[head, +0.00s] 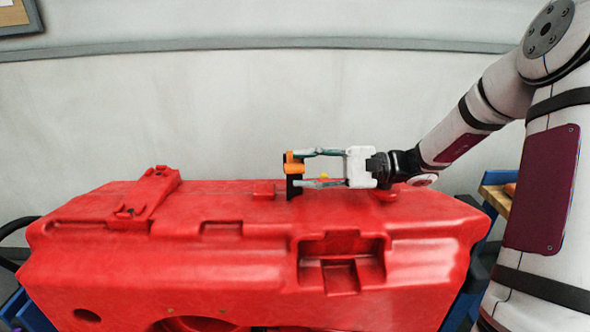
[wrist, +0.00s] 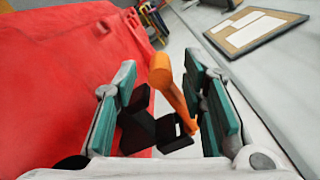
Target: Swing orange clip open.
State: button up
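The orange clip (head: 292,161) sits on a black bracket (head: 293,187) at the top of the red tank (head: 130,250). In the wrist view the orange clip (wrist: 175,90) slants up from the black bracket (wrist: 143,128), its rounded end at the top. My gripper (head: 302,169) reaches in level from the right, its fingertips at the clip and bracket. In the wrist view my gripper (wrist: 159,70) is open, with teal pads wide apart. The clip is between them, nearer the right finger; I cannot tell if it touches.
The red tank has raised ribs, including a red strap-like piece (head: 145,196) at the left, and a recess in front. A pale wall (head: 220,110) stands behind. A wooden-topped surface (head: 497,198) shows at the right. The space above the tank's left part is clear.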

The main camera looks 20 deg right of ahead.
jog(key=shift+x, duration=1.15)
grip_shut()
